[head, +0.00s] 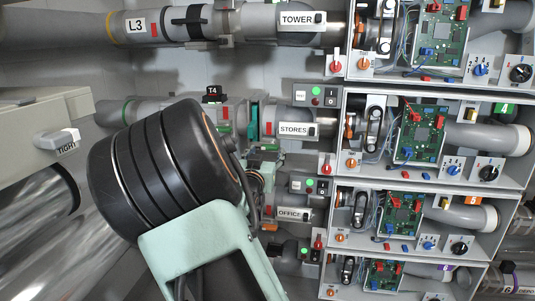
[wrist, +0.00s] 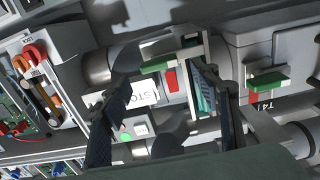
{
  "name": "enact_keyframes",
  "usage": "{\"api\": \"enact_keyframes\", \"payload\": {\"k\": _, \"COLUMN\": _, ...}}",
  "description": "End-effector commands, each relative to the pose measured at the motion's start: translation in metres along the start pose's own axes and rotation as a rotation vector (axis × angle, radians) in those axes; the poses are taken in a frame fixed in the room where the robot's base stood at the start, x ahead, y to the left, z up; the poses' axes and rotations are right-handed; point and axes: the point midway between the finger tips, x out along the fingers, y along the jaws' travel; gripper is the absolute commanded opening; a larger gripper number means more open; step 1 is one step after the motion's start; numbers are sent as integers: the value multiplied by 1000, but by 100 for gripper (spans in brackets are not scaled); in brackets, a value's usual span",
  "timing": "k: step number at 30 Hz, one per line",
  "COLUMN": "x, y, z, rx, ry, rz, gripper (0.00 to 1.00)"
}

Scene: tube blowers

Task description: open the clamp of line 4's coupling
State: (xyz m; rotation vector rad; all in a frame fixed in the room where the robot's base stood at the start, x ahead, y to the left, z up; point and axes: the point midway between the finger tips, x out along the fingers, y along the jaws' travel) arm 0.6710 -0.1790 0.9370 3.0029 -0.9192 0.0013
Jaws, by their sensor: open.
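Line 4 is the pipe with the STORES label (head: 293,129) and a green 4 tag (head: 505,108) at its right end. Its coupling (head: 254,121) shows as teal and pale plates around the grey pipe, left of the label. In the wrist view, the coupling's pale flange and teal plate (wrist: 202,88) stand upright in the middle, with a red mark (wrist: 171,80) beside them. I cannot tell clearly whether the clamp is closed. My gripper (wrist: 160,78) is open, its dark fingers spread across the coupling area. The right finger overlaps the teal plate; contact cannot be told. My arm hides the gripper in the head view.
A green handle (wrist: 266,83) sits right of the coupling in the wrist view. The T4 box (head: 212,93) stands above the pipe. Line L3 (head: 137,26) runs above; the OFFICE line (head: 291,214) runs below. Open blower boxes with circuit boards (head: 422,134) stand right.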

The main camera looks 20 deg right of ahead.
Motion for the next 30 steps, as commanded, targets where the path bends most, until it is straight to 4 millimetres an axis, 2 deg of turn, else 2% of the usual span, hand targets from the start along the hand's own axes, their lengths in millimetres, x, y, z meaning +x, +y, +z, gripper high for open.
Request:
{"api": "enact_keyframes", "payload": {"k": 3, "x": 17, "y": 1, "z": 1, "rx": -1, "ry": 2, "rz": 2, "gripper": 56}}
{"api": "enact_keyframes", "payload": {"k": 6, "x": 26, "y": 0, "z": 1, "rx": 0, "ry": 0, "rz": 1, "gripper": 56}}
{"api": "enact_keyframes", "payload": {"k": 18, "x": 33, "y": 0, "z": 0, "rx": 1, "ry": -1, "rz": 0, "gripper": 56}}
{"api": "enact_keyframes", "payload": {"k": 30, "x": 33, "y": 0, "z": 0, "rx": 1, "ry": -1, "rz": 0, "gripper": 12}}
